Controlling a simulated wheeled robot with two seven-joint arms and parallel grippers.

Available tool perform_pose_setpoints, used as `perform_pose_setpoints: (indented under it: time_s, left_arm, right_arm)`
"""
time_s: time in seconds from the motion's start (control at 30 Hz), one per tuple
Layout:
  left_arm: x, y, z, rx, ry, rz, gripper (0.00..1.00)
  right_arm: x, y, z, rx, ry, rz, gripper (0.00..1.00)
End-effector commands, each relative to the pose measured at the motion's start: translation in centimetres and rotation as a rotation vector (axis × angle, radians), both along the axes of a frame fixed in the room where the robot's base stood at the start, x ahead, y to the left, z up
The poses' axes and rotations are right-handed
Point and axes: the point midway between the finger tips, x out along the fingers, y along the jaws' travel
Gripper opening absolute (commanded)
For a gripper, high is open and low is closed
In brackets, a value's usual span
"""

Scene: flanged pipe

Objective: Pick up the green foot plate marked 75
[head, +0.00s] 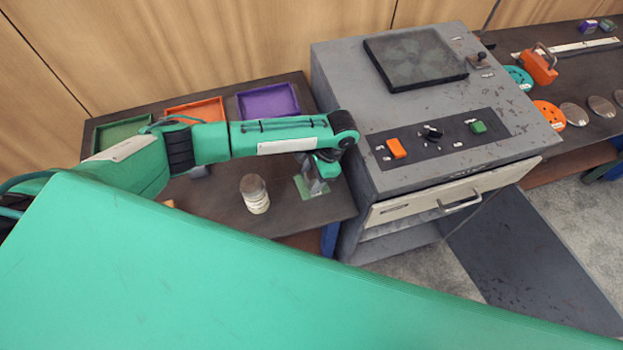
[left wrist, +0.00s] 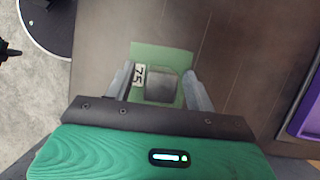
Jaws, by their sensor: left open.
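The green foot plate (head: 305,190) lies flat on the dark table near its right edge, partly hidden by my left gripper (head: 318,183) in the head view. In the left wrist view the foot plate (left wrist: 162,55) shows a white label reading 75 and a grey block standing on it. My left gripper (left wrist: 160,78) is open, with one finger on each side of the block. A gap shows on the right of the block; whether the left finger touches it I cannot tell. My right gripper is not in view.
A jar (head: 255,194) stands on the table left of my gripper. Green (head: 120,132), orange (head: 196,110) and purple (head: 268,101) trays line the back. A grey machine (head: 400,150) with a drawer stands close on the right.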

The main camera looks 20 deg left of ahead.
Motion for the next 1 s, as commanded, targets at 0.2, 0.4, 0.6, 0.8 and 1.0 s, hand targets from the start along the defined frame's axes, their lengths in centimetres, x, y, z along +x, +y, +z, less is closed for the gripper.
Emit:
perform_pose_setpoints:
  time_s: [0.2, 0.4, 0.6, 0.8, 1.0]
  left_arm:
    - [0.0, 0.0, 0.0, 0.000, 0.000, 0.000, 0.43]
    - [0.0, 0.0, 0.0, 0.000, 0.000, 0.000, 0.04]
    - [0.1, 0.0, 0.1, -0.001, -0.001, 0.000, 0.00]
    - [0.1, 0.0, 0.3, -0.001, -0.001, 0.000, 0.00]
    - [0.1, 0.0, 1.7, -0.002, -0.002, 0.000, 0.00]
  right_arm:
    - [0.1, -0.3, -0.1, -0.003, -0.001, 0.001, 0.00]
    - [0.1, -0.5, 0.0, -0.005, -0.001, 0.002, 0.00]
    - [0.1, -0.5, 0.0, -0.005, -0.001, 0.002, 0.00]
    - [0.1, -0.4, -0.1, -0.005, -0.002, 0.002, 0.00]
    - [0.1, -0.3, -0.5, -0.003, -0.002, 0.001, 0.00]
